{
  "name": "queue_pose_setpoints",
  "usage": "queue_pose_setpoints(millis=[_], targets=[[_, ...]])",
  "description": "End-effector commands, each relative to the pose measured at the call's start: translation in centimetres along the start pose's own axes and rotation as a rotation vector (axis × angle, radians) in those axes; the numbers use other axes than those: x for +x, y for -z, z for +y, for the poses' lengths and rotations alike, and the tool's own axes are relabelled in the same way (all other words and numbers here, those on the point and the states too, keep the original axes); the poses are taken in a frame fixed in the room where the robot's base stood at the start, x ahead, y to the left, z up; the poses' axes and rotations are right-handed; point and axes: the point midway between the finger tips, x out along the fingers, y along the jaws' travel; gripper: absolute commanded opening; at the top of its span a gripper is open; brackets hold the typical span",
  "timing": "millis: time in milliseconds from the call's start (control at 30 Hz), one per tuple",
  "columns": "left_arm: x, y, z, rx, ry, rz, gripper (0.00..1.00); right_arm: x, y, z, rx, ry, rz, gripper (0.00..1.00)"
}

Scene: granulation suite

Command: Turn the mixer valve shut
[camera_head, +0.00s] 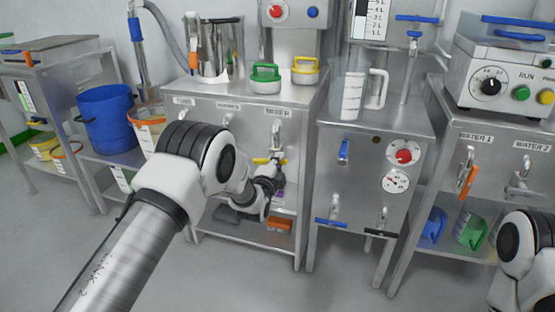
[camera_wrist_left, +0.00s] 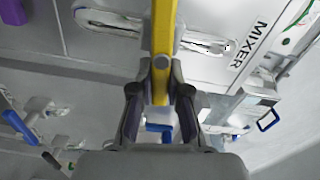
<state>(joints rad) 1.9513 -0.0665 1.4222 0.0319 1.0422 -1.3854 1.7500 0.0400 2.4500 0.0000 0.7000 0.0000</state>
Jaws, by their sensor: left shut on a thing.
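The mixer valve is on the front panel of the middle steel bench, under the MIXER label (camera_head: 277,112). Its yellow handle (camera_head: 262,161) lies roughly level in the head view. My left gripper (camera_head: 276,172) is at the valve, partly hidden by its own wrist. In the left wrist view the yellow handle (camera_wrist_left: 162,45) runs down from the top edge between the two fingers of my left gripper (camera_wrist_left: 161,72), which are shut on it. The valve body is mostly hidden. My right gripper is out of view; only part of my right arm shows at lower right.
The bench top holds a green-handled weight-like piece (camera_head: 265,79), a yellow-handled one (camera_head: 305,71) and a steel pot (camera_head: 215,62). A blue bucket (camera_head: 106,118) stands left. A steel cabinet with a red dial (camera_head: 404,152) stands right. The floor in front is clear.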

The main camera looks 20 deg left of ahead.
Motion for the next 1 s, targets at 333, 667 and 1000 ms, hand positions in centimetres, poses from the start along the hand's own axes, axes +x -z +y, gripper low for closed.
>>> queue_pose_setpoints(millis=[333, 667, 1000], targets=[[-0.02, -0.03, 0.54, 0.163, -0.001, 0.000, 0.00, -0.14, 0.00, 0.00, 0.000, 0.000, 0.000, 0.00], [-0.03, -0.05, 0.64, 0.195, -0.002, 0.000, 0.00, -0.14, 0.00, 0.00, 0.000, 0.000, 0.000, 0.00], [-0.03, -0.05, 0.64, 0.193, -0.002, 0.000, 0.42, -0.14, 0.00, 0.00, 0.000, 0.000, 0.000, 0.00]])
